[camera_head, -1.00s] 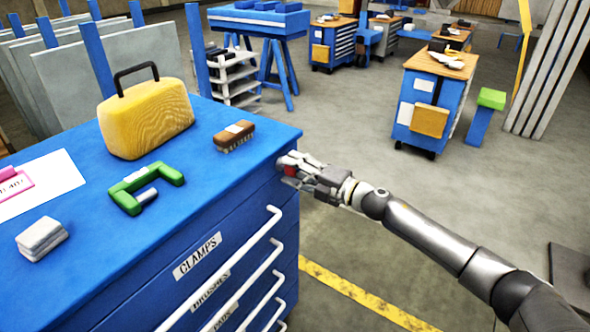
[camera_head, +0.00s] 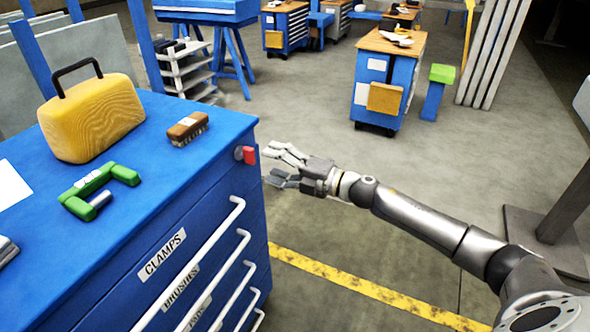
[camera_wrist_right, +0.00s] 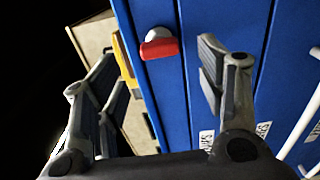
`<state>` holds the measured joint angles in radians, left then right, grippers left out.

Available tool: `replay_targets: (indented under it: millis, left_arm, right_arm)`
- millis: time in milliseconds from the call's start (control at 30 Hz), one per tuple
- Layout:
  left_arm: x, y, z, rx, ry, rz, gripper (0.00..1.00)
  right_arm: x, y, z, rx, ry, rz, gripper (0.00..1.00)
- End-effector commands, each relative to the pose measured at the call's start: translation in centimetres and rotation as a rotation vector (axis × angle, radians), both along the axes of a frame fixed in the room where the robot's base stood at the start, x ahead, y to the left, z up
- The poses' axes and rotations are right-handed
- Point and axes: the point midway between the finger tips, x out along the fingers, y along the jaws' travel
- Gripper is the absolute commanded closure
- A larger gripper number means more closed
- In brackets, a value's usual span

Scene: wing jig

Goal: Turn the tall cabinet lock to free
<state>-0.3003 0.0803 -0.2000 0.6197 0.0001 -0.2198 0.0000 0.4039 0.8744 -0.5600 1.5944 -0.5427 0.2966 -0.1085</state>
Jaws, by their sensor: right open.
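The lock is a red handle (camera_head: 249,155) on a grey round boss at the top corner of the blue cabinet (camera_head: 190,222), on its right edge. In the right wrist view the red handle (camera_wrist_right: 158,49) lies across below the pale boss, in front of the blue face. My right gripper (camera_head: 271,166) is open and empty, just right of the handle and apart from it, fingers pointing toward the cabinet. In the wrist view its fingers (camera_wrist_right: 158,70) stand wide on either side of the handle. My left gripper is not in view.
On the cabinet top are a yellow case (camera_head: 92,118), a brown brush (camera_head: 187,128) and a green clamp (camera_head: 98,189). White drawer handles (camera_head: 190,265) stick out from the front. Open floor with a yellow line (camera_head: 370,288) lies to the right.

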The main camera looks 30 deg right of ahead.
Motion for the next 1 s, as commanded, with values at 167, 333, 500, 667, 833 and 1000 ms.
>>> replay_targets:
  millis: [167, 333, 500, 667, 833, 1000]
  left_arm:
    - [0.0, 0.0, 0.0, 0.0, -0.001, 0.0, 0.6]
    - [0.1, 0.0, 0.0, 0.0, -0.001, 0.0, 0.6]
    - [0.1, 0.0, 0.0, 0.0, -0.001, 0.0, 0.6]
    - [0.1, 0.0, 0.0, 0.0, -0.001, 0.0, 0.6]
    - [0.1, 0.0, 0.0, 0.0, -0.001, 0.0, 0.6]
    - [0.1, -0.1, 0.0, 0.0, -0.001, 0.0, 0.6]
  right_arm:
    - [-2.2, -1.7, -0.2, -0.002, 0.003, -0.001, 0.36]
    - [-3.6, -2.8, -0.1, -0.001, 0.003, 0.0, 0.36]
    - [-4.4, -3.4, 0.0, -0.001, 0.0, 0.0, 0.36]
    - [-4.6, -3.6, 0.0, -0.001, 0.0, 0.001, 0.36]
    - [-4.6, -3.6, 0.0, -0.001, 0.0, 0.001, 0.36]
    - [-4.6, -3.6, 0.0, -0.001, 0.0, 0.0, 0.36]
